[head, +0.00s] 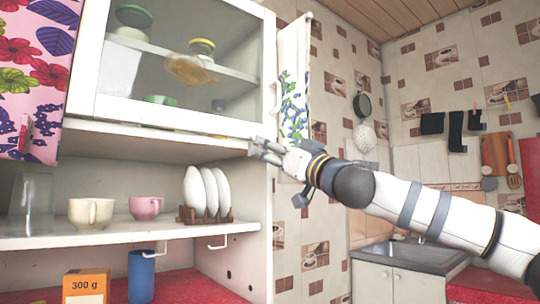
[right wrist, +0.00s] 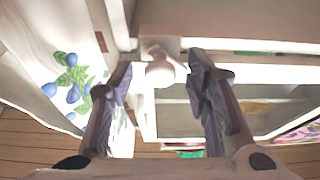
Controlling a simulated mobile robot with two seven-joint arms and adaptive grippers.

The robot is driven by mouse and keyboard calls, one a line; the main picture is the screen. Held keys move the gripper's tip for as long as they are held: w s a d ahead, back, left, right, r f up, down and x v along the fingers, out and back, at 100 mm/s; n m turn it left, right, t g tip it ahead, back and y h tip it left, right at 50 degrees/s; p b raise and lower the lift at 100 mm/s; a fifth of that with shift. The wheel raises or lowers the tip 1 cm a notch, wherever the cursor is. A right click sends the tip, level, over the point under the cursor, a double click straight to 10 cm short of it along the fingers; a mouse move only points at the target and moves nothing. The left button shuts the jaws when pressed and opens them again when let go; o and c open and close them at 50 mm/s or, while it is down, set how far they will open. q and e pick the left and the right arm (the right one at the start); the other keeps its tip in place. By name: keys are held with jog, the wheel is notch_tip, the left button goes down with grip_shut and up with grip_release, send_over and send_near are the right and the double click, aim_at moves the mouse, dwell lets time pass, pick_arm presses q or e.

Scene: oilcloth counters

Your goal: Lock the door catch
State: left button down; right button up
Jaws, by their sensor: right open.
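The white-framed glass cabinet door (head: 235,113) is at the upper left of the head view; I cannot tell whether it is fully shut. My right gripper (head: 257,148) is at the door's lower right corner, open. In the right wrist view, a small white knob on a white plate, likely the door catch (right wrist: 160,72), sits between the spread fingers of the right gripper (right wrist: 163,82), with gaps on both sides. In the head view the catch is hidden or too small to make out. My left gripper is not in view.
A cloth with a blueberry print (head: 293,85) hangs just right of the door. Below, an open shelf (head: 120,231) holds a cream cup (head: 90,212), a pink cup (head: 145,207) and white plates (head: 207,190) in a rack. A sink (head: 385,255) is at the right.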

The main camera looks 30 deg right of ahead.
jog(key=shift+w+r, duration=0.1)
jog(key=shift+w, duration=0.2)
grip_shut()
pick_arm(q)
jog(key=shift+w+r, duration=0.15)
pick_arm(e)
jog(key=shift+m+h, duration=0.4)
jog(key=shift+m, duration=0.2)
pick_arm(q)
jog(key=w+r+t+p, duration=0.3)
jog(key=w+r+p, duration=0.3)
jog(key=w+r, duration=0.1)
pick_arm(e)
jog(key=m+h, duration=0.2)
jog(key=m, duration=0.2)
jog(key=m+g+h, duration=0.1)
jog(key=m, duration=0.2)
jog(key=m+h, duration=0.2)
jog(key=m, duration=0.2)
jog(key=shift+s+a+r+m+g+h, duration=0.1)
jog(key=shift+a+r+m+g+h, duration=0.1)
jog(key=shift+a+m+g+h, duration=0.15)
jog(key=shift+f, duration=0.1)
